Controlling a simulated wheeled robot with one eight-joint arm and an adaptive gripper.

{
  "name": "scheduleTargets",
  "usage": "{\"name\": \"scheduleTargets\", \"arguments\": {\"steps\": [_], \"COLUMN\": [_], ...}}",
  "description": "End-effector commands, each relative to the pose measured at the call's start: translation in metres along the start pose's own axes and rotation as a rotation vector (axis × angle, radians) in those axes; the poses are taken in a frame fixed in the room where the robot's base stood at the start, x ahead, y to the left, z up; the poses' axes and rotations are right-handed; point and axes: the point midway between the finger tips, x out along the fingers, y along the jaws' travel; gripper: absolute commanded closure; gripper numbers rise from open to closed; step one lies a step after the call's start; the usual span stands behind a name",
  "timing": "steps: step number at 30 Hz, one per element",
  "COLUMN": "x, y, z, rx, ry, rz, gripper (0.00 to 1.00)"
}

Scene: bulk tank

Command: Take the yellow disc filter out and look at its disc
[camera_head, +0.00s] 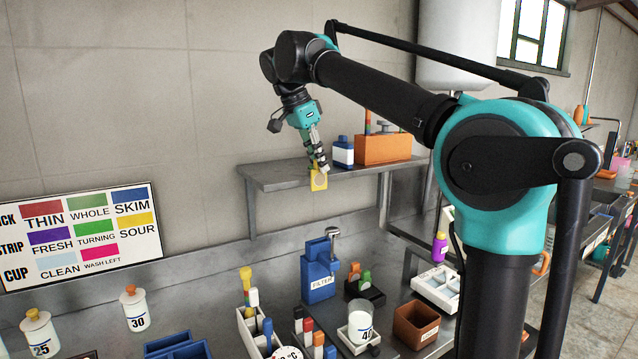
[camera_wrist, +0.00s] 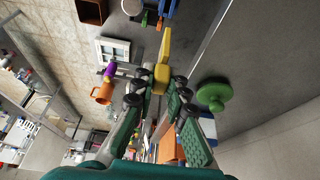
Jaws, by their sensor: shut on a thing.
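The yellow disc filter (camera_head: 319,181) hangs at the tip of my gripper (camera_head: 319,164), in front of the shelf's left part and above the bench. Its face toward the head camera shows a small pale round disc in a yellow frame; any finer mark is too small to tell. My gripper is shut on it. In the wrist view the yellow filter (camera_wrist: 163,62) juts out beyond the fingers (camera_wrist: 155,90), seen mostly edge-on. The blue holder labelled FILTER (camera_head: 320,283) stands on the bench below, apart from the filter.
The shelf (camera_head: 290,178) holds a blue-and-white bottle (camera_head: 343,152) and an orange box (camera_head: 384,149) right of my gripper. A colour chart (camera_head: 85,232) leans at left. Cups, racks and jars crowd the bench below. The wall left of my gripper is clear.

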Motion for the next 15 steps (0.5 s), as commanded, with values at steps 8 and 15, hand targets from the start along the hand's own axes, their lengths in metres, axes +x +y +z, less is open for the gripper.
{"name": "scheduleTargets", "arguments": {"steps": [8,15], "x": [-0.019,-0.029], "y": [0.000,0.000], "z": [-0.008,-0.012], "rx": [0.000,0.000], "ry": [0.000,0.000], "rz": [0.000,0.000], "gripper": [1.00,1.00]}}
